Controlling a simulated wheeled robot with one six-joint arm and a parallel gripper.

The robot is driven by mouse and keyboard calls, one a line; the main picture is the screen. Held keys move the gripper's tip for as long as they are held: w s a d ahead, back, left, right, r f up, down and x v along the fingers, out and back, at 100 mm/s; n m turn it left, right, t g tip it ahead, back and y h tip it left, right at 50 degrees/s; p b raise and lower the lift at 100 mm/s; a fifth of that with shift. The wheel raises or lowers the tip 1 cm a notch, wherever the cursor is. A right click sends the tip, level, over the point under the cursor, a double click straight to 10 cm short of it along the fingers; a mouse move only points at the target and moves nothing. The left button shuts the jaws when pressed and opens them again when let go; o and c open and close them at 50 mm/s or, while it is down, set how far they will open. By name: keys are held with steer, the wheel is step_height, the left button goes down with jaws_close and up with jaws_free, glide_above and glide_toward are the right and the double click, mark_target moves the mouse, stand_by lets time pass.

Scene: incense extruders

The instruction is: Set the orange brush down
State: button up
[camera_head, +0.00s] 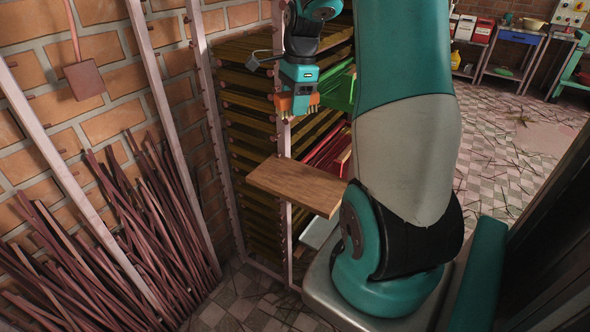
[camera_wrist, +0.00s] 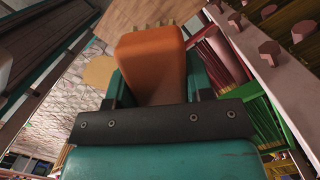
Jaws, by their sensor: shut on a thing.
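My gripper (camera_head: 297,104) hangs fingers-down in front of the slatted rack, above and apart from the wooden board. In the wrist view, its teal fingers (camera_wrist: 154,88) are shut on the orange brush (camera_wrist: 152,55), one finger on each side. The brush's orange block fills the gap, and short bristle tips show beyond its far end. In the head view, only small orange edges of the brush (camera_head: 279,104) show beside the fingers. The wooden board (camera_head: 296,184) juts out level below the gripper, its top bare. It also shows beyond the brush in the wrist view (camera_wrist: 118,28).
The rack (camera_head: 250,130) of stacked slats stands close behind the gripper, with pale pegged posts (camera_head: 208,110). A green tray (camera_head: 341,90) and red sticks (camera_head: 328,150) are right of it. Many dark sticks (camera_head: 130,220) lean against the brick wall at left.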

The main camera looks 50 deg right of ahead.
mark_target(293, 174)
step_height(293, 174, down, 18)
steer(key=shift+f+p, duration=0.15)
steer(key=shift+p, duration=0.5)
steer(key=shift+f, duration=0.15)
steer(key=o, duration=1)
steer(key=shift+o, duration=0.2)
steer(key=shift+f, duration=0.1)
steer(key=r, duration=0.5)
steer(key=d+r+b, duration=0.1)
steer(key=r, duration=0.5)
steer(key=r+b, duration=0.1)
steer(key=r, duration=0.5)
steer(key=shift+d+r, duration=0.25)
steer(key=shift+d, duration=0.05)
steer(key=a+r+n+y, duration=0.1)
steer(key=a+r+n, duration=0.1)
steer(key=a+n, duration=0.6)
steer(key=a+r+n, duration=0.2)
steer(key=a+n, duration=0.3)
steer(key=a, duration=0.8)
steer(key=s+a+r+n+y, duration=0.1)
steer(key=s+a+n+y, duration=0.1)
steer(key=s+a+n, duration=1.3)
steer(key=a+n, duration=0.3)
steer(key=shift+s+a+r+g, duration=0.2)
steer(key=shift+a+g, duration=0.1)
steer(key=shift+a, duration=0.1)
